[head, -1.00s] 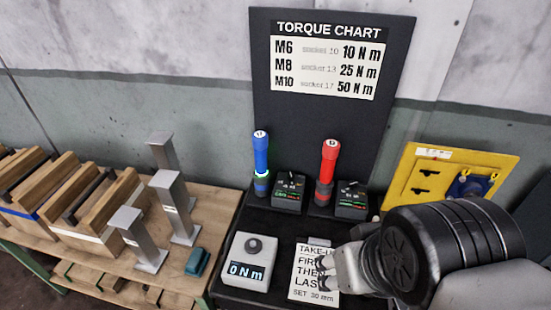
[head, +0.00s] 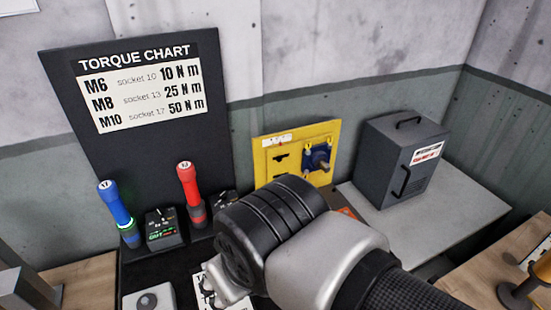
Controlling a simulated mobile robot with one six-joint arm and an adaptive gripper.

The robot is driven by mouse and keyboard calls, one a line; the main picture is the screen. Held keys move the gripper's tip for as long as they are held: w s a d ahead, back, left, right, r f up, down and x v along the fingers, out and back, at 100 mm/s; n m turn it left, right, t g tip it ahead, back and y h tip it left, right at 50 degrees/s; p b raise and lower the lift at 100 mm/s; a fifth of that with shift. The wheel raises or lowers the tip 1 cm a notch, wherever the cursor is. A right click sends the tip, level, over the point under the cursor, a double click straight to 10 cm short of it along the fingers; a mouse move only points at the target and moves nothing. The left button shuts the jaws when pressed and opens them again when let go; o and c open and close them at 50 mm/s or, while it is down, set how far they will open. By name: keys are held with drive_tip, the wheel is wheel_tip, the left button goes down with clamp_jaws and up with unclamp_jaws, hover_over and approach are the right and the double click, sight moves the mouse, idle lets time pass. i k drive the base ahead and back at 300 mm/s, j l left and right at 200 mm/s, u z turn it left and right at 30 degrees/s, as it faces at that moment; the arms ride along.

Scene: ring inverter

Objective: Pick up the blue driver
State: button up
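The blue driver (head: 115,208) stands upright at the left of the black bench, in front of the torque chart board. A green ring glows near its lower end. My gripper (head: 212,290) is low in the picture, to the right of the blue driver and apart from it. My wrist and arm hide most of the gripper, so its opening does not show clearly. The red driver (head: 190,190) stands between the blue driver and my wrist.
A small black unit with a dial (head: 163,228) sits between the drivers. The torque chart board (head: 140,140) rises behind. A yellow panel (head: 265,168), a grey cabinet (head: 400,160) on a pale table (head: 440,222) are right. A grey dial box (head: 148,299) is at the front.

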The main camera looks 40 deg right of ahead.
sight(108, 191)
drive_tip(key=i+j+u, duration=0.1)
drive_tip(key=j, duration=0.25)
drive_tip(key=i+j+u, duration=0.1)
drive_tip(key=j, duration=0.25)
drive_tip(key=i+j+u, duration=0.1)
drive_tip(key=i+j, duration=0.15)
drive_tip(key=i+j+u, duration=0.15)
drive_tip(key=j, duration=0.25)
drive_tip(key=i, duration=0.05)
